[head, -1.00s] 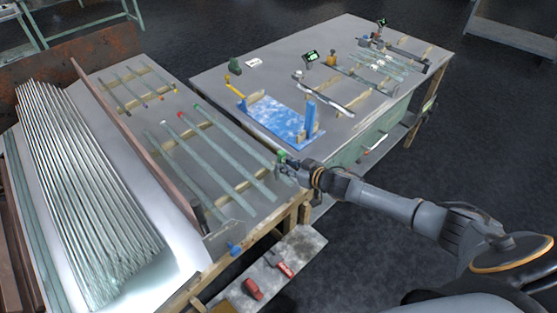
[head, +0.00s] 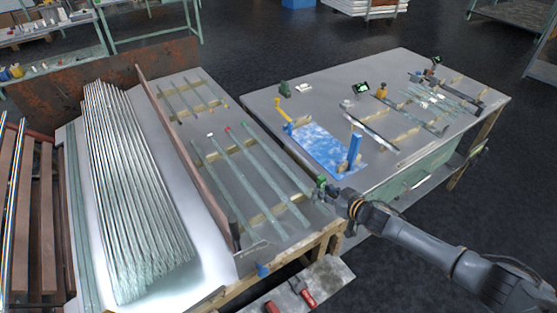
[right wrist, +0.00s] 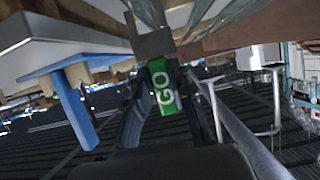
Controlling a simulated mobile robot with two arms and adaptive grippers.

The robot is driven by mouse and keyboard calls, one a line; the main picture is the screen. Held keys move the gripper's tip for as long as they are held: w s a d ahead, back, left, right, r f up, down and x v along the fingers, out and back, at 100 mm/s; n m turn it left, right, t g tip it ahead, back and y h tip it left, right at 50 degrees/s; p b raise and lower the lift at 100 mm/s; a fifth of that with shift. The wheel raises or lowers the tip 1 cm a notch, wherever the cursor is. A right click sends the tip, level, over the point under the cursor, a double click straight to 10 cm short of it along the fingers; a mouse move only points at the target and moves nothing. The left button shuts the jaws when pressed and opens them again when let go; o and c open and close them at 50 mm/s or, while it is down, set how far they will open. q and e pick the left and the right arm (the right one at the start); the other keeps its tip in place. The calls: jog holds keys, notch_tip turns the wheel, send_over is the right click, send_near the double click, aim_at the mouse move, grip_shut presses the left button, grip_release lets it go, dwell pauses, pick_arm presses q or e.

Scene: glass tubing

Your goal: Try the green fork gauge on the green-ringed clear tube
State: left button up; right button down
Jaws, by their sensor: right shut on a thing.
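My right gripper (head: 326,188) is shut on the green fork gauge (head: 320,183), at the near right corner of the left bench. In the right wrist view the gauge (right wrist: 165,88) is a green block marked "GO" between the fingers, with a grey metal fork end by the glass tubes (right wrist: 148,10). Several clear tubes lie on wooden supports. The rightmost tube (head: 275,157) seems to be the green-ringed one; its ring is too small to make out clearly. Its near end is by the gauge. I cannot tell whether the fork touches or straddles it. My left gripper is out of view.
A bundle of glass tubes (head: 130,190) lies on the left, behind a brown rail (head: 185,155). The right bench carries a blue board with an upright post (head: 354,152), supports and small displays (head: 362,89). A gap separates the benches. Red-handled tools (head: 304,292) lie below.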

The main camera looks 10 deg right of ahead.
jog(key=shift+r+p, duration=2.65)
jog(key=shift+r, duration=0.2)
